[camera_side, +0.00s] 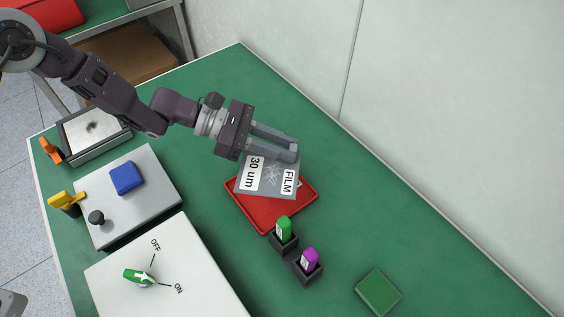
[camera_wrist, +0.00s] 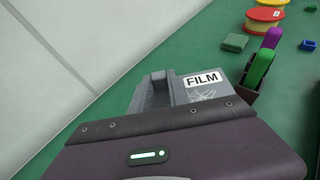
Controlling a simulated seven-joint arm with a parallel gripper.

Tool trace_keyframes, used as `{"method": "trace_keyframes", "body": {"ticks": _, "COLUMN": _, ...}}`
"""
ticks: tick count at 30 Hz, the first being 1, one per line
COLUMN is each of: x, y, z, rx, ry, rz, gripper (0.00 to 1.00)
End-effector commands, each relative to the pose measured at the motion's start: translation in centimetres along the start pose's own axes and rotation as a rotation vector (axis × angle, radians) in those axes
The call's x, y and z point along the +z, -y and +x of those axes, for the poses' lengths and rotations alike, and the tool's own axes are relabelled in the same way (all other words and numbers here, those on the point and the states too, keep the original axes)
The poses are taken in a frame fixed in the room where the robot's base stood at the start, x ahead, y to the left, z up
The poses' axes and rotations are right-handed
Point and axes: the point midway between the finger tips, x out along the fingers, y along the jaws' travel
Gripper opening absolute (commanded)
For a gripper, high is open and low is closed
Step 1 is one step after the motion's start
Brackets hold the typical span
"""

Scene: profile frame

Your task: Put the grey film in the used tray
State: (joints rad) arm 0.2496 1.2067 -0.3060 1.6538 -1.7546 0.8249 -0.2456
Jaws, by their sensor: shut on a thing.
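The grey film (camera_side: 268,174) is a flat sheet with white labels reading "30 um" and "FILM" and scratch-like marks. My gripper (camera_side: 291,150) is shut on its upper edge. The film hangs over the red tray (camera_side: 266,222) in the side view and hides much of it. I cannot tell whether the film touches the tray. In the wrist view, part of the film (camera_wrist: 205,86) shows beyond my gripper (camera_wrist: 160,88). No writing on the red tray is visible, so I cannot tell from a label that it is the used tray.
Green (camera_side: 284,228) and purple (camera_side: 310,259) items stand in black holders beside the red tray. A green block (camera_side: 378,292) lies at lower right. A white box with an OFF/ON knob (camera_side: 139,277) and a grey box with a blue block (camera_side: 127,177) stand left. The right bench is mostly clear.

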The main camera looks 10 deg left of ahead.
Motion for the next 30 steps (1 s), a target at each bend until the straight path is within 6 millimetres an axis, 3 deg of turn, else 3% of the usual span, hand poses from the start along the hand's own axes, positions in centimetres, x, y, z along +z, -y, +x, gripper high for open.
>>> {"method": "trace_keyframes", "body": {"ticks": 6, "x": 2.3, "y": 0.0, "z": -1.0, "rx": 0.000, "ry": -0.001, "rz": 0.000, "gripper": 0.00}}
{"method": "trace_keyframes", "body": {"ticks": 12, "x": 2.2, "y": -0.1, "z": -1.3, "rx": 0.004, "ry": -0.002, "rz": -0.002, "gripper": 0.00}}
{"method": "trace_keyframes", "body": {"ticks": 16, "x": 1.5, "y": -1.2, "z": -3.8, "rx": 0.036, "ry": -0.005, "rz": -0.015, "gripper": 0.00}}
{"method": "trace_keyframes", "body": {"ticks": 20, "x": 0.0, "y": -2.7, "z": -9.1, "rx": 0.103, "ry": -0.009, "rz": -0.041, "gripper": 0.00}}
{"method": "trace_keyframes", "body": {"ticks": 23, "x": -1.4, "y": -3.5, "z": -14.3, "rx": 0.169, "ry": -0.012, "rz": -0.066, "gripper": 0.00}}
{"method": "trace_keyframes", "body": {"ticks": 26, "x": -3.1, "y": -3.6, "z": -20.4, "rx": 0.251, "ry": -0.015, "rz": -0.102, "gripper": 0.00}}
{"method": "trace_keyframes", "body": {"ticks": 30, "x": -5.2, "y": -1.8, "z": -29.6, "rx": 0.389, "ry": -0.014, "rz": -0.160, "gripper": 0.00}}
